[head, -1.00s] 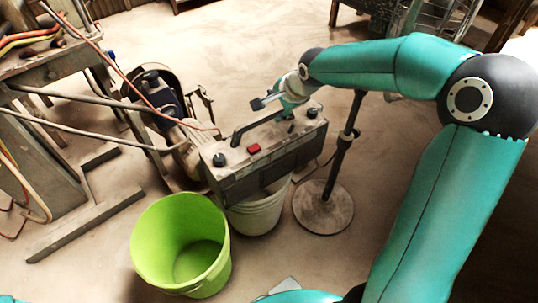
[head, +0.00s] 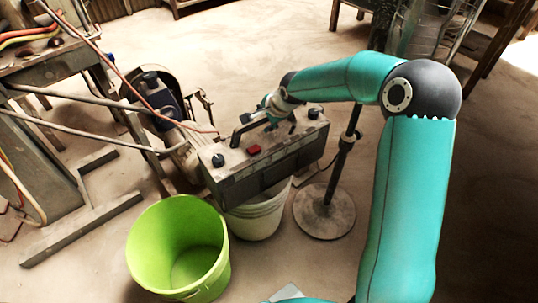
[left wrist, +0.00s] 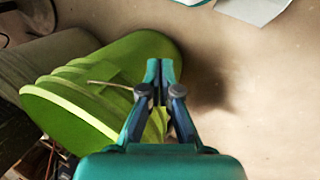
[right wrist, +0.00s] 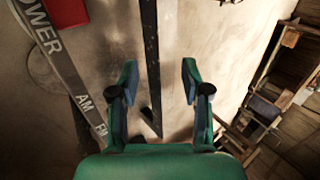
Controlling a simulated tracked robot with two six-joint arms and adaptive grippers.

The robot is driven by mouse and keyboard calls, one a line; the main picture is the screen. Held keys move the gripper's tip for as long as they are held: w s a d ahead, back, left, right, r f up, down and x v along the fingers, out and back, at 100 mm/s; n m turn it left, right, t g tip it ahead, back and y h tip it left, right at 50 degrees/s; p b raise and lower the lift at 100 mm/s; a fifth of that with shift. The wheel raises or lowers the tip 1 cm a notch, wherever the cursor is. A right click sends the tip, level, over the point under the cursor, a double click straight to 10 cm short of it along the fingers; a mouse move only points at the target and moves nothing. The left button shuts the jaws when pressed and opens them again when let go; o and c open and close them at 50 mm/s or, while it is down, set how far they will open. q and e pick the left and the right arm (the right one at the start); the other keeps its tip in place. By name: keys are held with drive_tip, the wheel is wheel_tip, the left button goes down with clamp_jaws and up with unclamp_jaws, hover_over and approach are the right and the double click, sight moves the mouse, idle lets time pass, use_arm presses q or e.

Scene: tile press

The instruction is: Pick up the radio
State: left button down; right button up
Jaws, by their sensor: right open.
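The radio (head: 252,172) is a dusty grey box with a dark carrying handle (head: 243,132), a red button and dark knobs on top. It stands upright over a white bucket. My right gripper (head: 278,120) is at the radio's top, by the far right part of the handle. In the right wrist view the jaws (right wrist: 160,78) are open, with the dark handle bar (right wrist: 151,55) running between them. Whether they touch it I cannot tell. My left gripper (left wrist: 160,70) shows only in the left wrist view, its fingertips close together and empty, beside the green bucket.
A green bucket (head: 150,240) stands in front of the radio, and the white bucket (head: 258,220) is under it. A stand with a round base (head: 324,212) is to the right. A metal workbench with hoses (head: 40,75) is at the left.

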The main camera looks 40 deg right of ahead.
clamp_jaws()
drive_tip(key=shift+r, duration=0.2)
idle(0.3)
